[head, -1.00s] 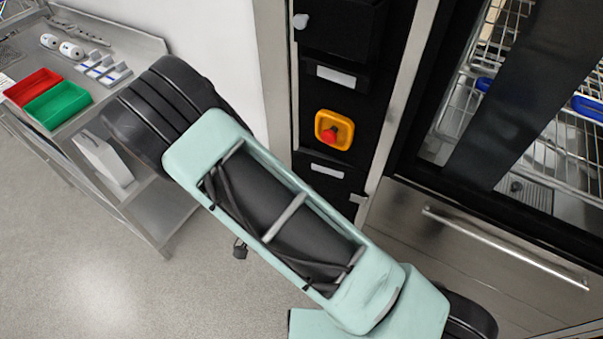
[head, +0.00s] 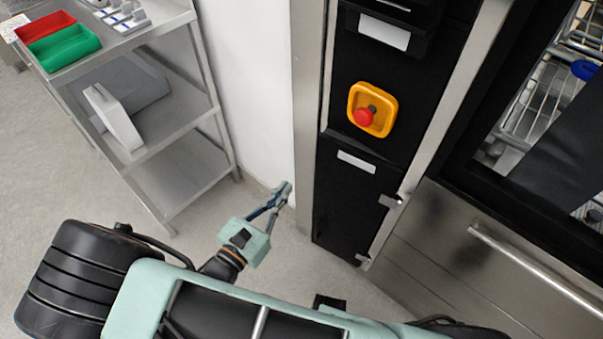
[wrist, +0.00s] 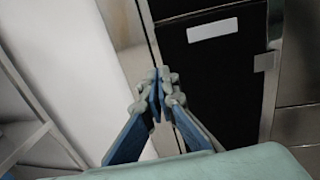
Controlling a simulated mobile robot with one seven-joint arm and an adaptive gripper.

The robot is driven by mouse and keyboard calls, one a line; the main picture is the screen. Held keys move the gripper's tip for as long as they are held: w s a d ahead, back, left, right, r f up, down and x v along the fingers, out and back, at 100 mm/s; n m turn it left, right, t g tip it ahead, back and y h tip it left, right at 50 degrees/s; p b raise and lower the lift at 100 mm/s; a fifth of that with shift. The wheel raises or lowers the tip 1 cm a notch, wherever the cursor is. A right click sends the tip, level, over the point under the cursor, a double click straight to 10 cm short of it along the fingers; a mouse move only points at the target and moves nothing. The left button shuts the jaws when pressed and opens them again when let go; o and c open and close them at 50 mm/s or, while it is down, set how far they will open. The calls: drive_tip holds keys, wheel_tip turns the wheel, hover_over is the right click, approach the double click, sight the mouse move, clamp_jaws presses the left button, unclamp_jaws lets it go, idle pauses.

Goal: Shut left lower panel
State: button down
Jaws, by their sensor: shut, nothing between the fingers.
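The left lower panel (head: 345,205) is a black panel with a white label, below the emergency stop in the head view. It also shows in the wrist view (wrist: 215,75). A small metal latch (head: 391,201) sits at its right edge. I cannot tell clearly whether the panel stands ajar. My gripper (head: 285,190) is shut and empty, low and just left of the panel's steel side frame. In the wrist view its fingertips (wrist: 161,78) meet in front of the panel's left edge. Contact cannot be made out.
A red emergency stop in a yellow housing (head: 372,109) is above the panel. A washer with a steel lower front and bar handle (head: 535,267) stands to the right. A steel shelf cart (head: 185,125) with red and green bins stands left. White wall (head: 250,90) lies between.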

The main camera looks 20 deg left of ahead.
sight(321, 143)
drive_tip(key=b+x, duration=0.1)
drive_tip(key=x, duration=1.2)
drive_tip(key=shift+s+d+b, duration=0.1)
drive_tip(key=shift+d+b, duration=0.1)
drive_tip(key=shift+b, duration=0.15)
drive_tip(key=shift+m+h, duration=0.6)
drive_tip(key=shift+h, duration=0.3)
drive_tip(key=shift+a+x, duration=0.15)
drive_tip(key=shift+x, duration=1.15)
drive_tip(key=shift+a+x, duration=0.2)
drive_tip(key=shift+x, duration=1.05)
